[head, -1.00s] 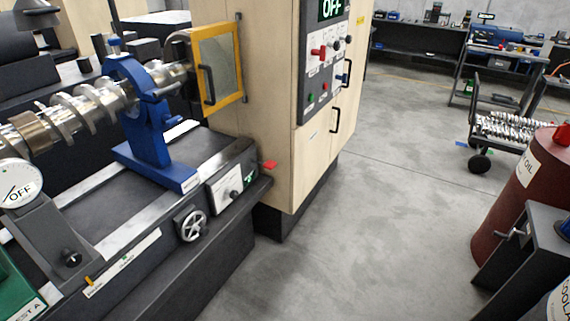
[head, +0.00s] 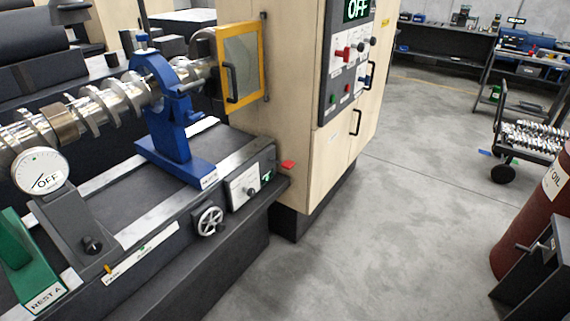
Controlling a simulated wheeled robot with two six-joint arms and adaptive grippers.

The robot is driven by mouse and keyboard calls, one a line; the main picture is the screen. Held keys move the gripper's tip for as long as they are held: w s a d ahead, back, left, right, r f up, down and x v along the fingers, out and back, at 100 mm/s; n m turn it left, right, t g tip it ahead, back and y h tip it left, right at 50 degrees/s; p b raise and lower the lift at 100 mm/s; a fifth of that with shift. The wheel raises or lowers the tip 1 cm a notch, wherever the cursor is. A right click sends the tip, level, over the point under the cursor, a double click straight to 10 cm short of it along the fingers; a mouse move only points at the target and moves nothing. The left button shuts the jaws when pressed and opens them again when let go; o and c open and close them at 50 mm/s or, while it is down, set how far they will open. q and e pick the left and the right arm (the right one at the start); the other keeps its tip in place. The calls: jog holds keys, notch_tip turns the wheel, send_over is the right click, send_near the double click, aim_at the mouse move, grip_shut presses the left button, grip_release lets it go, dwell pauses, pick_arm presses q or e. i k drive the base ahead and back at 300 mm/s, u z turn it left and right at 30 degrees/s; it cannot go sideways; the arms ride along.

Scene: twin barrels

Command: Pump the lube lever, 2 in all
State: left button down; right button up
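A small lever with a red tip (head: 287,164) sticks out at the right end of the machine bed (head: 150,205), beside a small green indicator. I cannot read a label that confirms it as the lube lever. Left of it on the bed's front are a white gauge panel (head: 243,187) and a handwheel (head: 209,221). Neither of my grippers is in view, and nothing touches the red-tipped lever.
A crankshaft (head: 90,115) lies across a blue steady rest (head: 170,125). A wooden cabinet (head: 290,110) with an OFF display stands behind the lever. A dark red barrel (head: 530,220) stands at right. Open floor (head: 390,220) lies between.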

aim_at(287, 164)
jog(key=z, duration=0.35)
jog(key=i, duration=0.35)
jog(key=z, duration=1.1)
jog(key=i, duration=1.75)
jog(key=u, duration=0.95)
jog(key=i, duration=0.4)
jog(key=u, duration=0.5)
